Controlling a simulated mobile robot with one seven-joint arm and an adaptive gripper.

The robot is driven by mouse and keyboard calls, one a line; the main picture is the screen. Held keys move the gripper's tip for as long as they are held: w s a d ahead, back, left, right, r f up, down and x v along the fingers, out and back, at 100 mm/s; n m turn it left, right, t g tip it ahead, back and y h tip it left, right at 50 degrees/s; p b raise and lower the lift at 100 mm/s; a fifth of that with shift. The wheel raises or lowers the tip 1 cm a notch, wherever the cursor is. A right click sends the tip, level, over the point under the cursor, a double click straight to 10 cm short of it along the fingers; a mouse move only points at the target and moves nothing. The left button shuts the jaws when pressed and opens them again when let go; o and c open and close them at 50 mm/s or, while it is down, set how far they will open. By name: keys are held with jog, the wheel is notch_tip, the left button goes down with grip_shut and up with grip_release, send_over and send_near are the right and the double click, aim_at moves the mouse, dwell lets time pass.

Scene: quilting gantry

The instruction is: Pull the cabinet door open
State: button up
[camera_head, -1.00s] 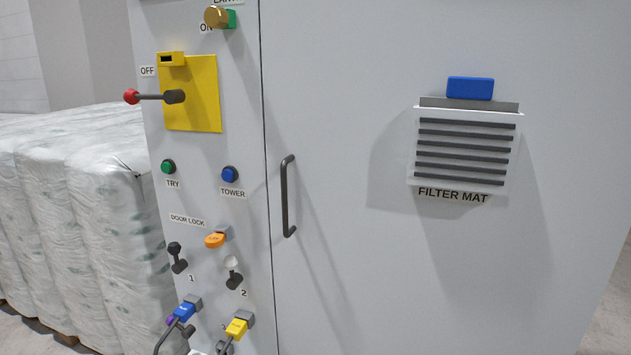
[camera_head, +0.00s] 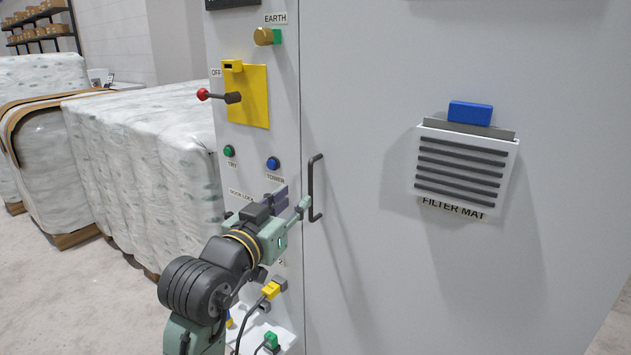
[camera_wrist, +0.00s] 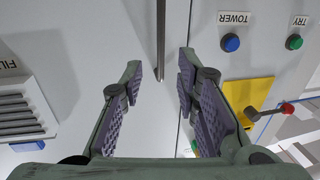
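The grey cabinet door (camera_head: 365,250) stands shut flush against the switch panel (camera_head: 240,180), with a thin vertical seam between them. Its dark vertical bar handle (camera_head: 312,180) is near the door's left edge. My gripper (camera_head: 291,200) is at the lower part of the handle, just to its left. In the wrist view my gripper (camera_wrist: 161,68) is open, with one textured finger on each side. The handle (camera_wrist: 161,35) shows between the fingertips, its lower end near their level. Neither finger visibly grips it.
A vent labelled FILTER MAT (camera_head: 460,170) projects from the door. The panel carries a red-knobbed lever on a yellow plate (camera_head: 248,98), a blue button (camera_head: 273,163) and tagged locks (camera_head: 272,290) below. Wrapped pallets (camera_head: 150,150) stand at the left. Floor shows at lower left.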

aim_at(310, 185)
jog(key=p+x, duration=0.2)
jog(key=x, duration=0.7)
jog(key=shift+c, duration=0.3)
grip_shut()
dwell(0.4)
